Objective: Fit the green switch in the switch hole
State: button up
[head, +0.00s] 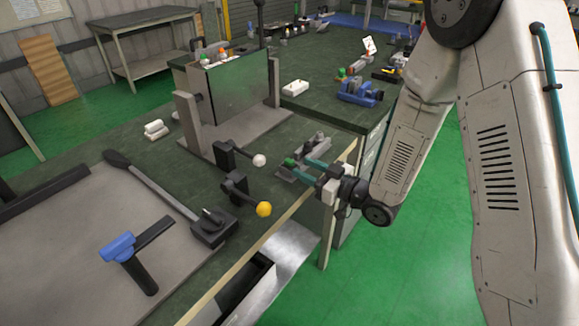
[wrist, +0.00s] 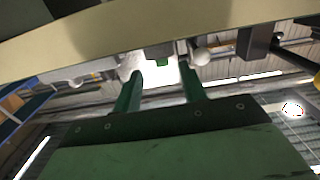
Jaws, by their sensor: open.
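My gripper (head: 301,167) is open, its two teal fingers at a small grey metal fixture (head: 317,142) near the bench edge. A small green piece, which looks like the green switch (head: 289,162), shows at the fingertips on the left side of the fixture. I cannot tell whether the fingers touch it or whether it sits in a hole. The switch hole cannot be made out.
A lever with a yellow ball (head: 264,209) and one with a white ball (head: 259,160) stand left of my gripper. Behind them is an upright panel (head: 238,95). The bench edge runs below my gripper.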

aim_at(289, 166)
jog(key=shift+x, duration=1.15)
jog(key=x, duration=0.5)
jog(key=shift+a+r, duration=0.2)
jog(key=shift+a, duration=0.1)
grip_shut()
